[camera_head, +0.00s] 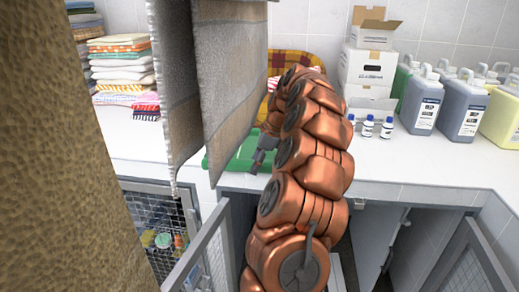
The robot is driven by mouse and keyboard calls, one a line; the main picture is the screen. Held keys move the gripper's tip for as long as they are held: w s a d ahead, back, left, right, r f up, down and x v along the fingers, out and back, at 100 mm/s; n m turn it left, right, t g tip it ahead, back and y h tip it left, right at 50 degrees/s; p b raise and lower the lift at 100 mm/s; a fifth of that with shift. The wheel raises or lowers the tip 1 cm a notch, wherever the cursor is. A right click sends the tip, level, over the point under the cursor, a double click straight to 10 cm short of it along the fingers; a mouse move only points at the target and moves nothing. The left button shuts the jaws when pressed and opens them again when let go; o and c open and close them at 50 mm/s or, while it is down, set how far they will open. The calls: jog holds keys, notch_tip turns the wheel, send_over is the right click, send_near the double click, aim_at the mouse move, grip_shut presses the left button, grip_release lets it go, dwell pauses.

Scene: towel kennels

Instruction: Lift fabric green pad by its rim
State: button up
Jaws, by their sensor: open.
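The green fabric pad (241,163) lies on the white counter at the middle of the view. Its middle and far side are hidden behind a hanging grey towel, and my arm is close to its right side. My dark gripper (255,168) is open over the pad's right part, near its front edge, at the end of my copper-coloured arm. I cannot tell whether the fingers touch the pad, and nothing shows between them.
Grey towels (234,75) hang in front of the counter. Folded towels (122,65) are stacked at the back left. White boxes (368,67), small bottles (367,127) and several jerrycans (425,103) stand at the right. Mesh kennel doors (155,222) are below. The counter (420,165) is clear at front right.

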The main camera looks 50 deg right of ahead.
jog(key=shift+c, duration=0.4)
grip_shut()
jog(key=shift+r, duration=0.1)
